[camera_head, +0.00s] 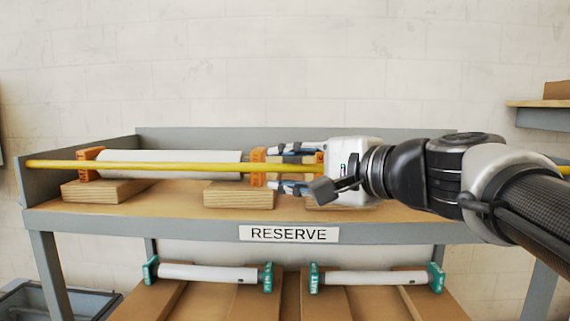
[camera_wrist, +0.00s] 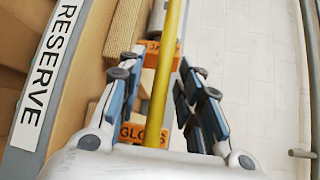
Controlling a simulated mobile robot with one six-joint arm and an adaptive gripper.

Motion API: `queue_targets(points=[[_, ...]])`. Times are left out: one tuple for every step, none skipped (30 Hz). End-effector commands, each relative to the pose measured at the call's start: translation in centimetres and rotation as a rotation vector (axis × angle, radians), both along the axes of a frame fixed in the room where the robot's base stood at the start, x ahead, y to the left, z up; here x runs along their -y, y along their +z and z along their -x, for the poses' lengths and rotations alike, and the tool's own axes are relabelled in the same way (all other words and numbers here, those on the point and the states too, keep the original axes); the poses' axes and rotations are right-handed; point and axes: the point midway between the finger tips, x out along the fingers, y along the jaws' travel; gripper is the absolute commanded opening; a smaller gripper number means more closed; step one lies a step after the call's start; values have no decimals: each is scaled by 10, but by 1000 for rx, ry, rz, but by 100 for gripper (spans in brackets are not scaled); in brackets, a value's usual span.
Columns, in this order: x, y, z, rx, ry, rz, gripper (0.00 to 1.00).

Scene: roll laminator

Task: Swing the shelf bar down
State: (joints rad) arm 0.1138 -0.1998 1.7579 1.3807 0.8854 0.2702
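The yellow shelf bar (camera_head: 60,165) runs nearly level along the front of the RESERVE shelf (camera_head: 180,224), from its left end panel to behind my arm. It passes in front of a white roll (camera_head: 170,157) with orange end blocks (camera_head: 257,168). My gripper (camera_head: 270,168) points left along the bar, one finger above it and one below. In the wrist view, the bar (camera_wrist: 168,60) runs lengthwise between the fingers of my gripper (camera_wrist: 156,75). Gaps show on both sides, so the fingers are open and not clamped on it. The bar's right part is mostly hidden by my arm.
Wooden blocks (camera_head: 239,195) sit under the roll. Two white rolls with green ends (camera_head: 210,273) (camera_head: 375,277) lie on the lower shelf. A grey bin (camera_head: 55,302) stands at lower left, and a wall shelf (camera_head: 540,110) is at right. The space before the bar looks clear.

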Motion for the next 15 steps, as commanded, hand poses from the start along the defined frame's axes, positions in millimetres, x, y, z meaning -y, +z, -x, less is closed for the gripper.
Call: queue_targets(points=[[0, 0, 0, 1, -1, 0, 33], [0, 0, 0, 1, -1, 0, 33], [0, -1, 0, 1, -1, 0, 33], [0, -1, 1, 1, -1, 0, 33], [0, -1, 1, 1, -1, 0, 33], [0, -1, 1, 1, -1, 0, 33], [0, -1, 1, 1, -1, 0, 33], [0, -1, 0, 1, -1, 0, 33], [0, -1, 0, 1, -1, 0, 33], [0, -1, 0, 1, -1, 0, 33], [0, -1, 0, 1, -1, 0, 32], [0, -1, 0, 1, -1, 0, 29], [0, -1, 0, 1, -1, 0, 27], [0, -1, 0, 1, -1, 0, 25], [0, -1, 0, 1, -1, 0, 22]])
